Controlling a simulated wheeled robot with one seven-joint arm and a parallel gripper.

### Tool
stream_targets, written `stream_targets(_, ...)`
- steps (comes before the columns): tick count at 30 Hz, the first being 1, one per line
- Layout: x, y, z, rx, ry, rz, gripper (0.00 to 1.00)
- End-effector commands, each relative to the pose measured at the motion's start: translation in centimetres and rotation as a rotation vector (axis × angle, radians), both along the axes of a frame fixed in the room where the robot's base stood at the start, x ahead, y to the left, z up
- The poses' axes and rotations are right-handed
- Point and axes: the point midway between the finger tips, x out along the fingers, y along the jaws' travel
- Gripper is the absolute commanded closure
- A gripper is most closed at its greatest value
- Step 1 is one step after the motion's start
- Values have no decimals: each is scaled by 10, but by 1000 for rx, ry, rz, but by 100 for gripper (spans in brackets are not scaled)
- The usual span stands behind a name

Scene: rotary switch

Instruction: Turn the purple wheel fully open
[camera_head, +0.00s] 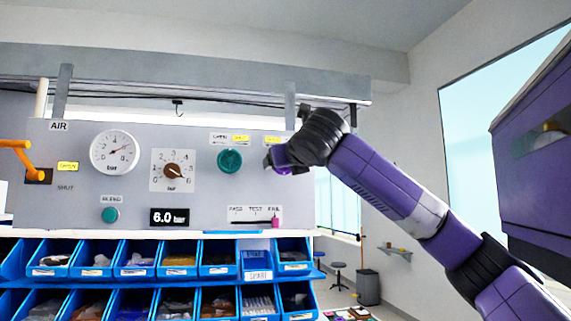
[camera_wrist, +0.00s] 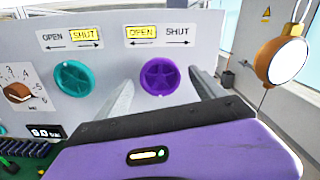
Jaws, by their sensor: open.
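The purple wheel (camera_wrist: 160,77) is mounted on the grey panel in the wrist view. The label (camera_wrist: 160,36) above it reads OPEN on yellow at the left and SHUT on white at the right, with arrows below. My gripper (camera_wrist: 161,82) is open, with one finger on each side of the wheel in the picture; I cannot tell whether they touch it. In the head view, my gripper (camera_head: 272,160) is at the panel's right end. Only a small purple part of the wheel (camera_head: 284,170) seems to show there.
A teal wheel (camera_head: 230,161) sits left of my gripper, with its own OPEN/SHUT label, SHUT on yellow. A dial gauge (camera_head: 115,151), a rotary knob (camera_head: 173,171) and an orange lever (camera_head: 26,158) are further left. Blue bins (camera_head: 160,262) stand below the panel.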

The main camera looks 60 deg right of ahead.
Motion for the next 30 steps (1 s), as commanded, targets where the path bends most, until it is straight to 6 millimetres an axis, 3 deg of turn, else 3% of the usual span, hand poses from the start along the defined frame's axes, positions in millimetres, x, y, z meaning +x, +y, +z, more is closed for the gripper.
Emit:
stream_targets(13, -42, 49, -3, -3, 0, 0, 21)
stream_targets(30, -47, 55, -1, 0, 1, 0, 21)
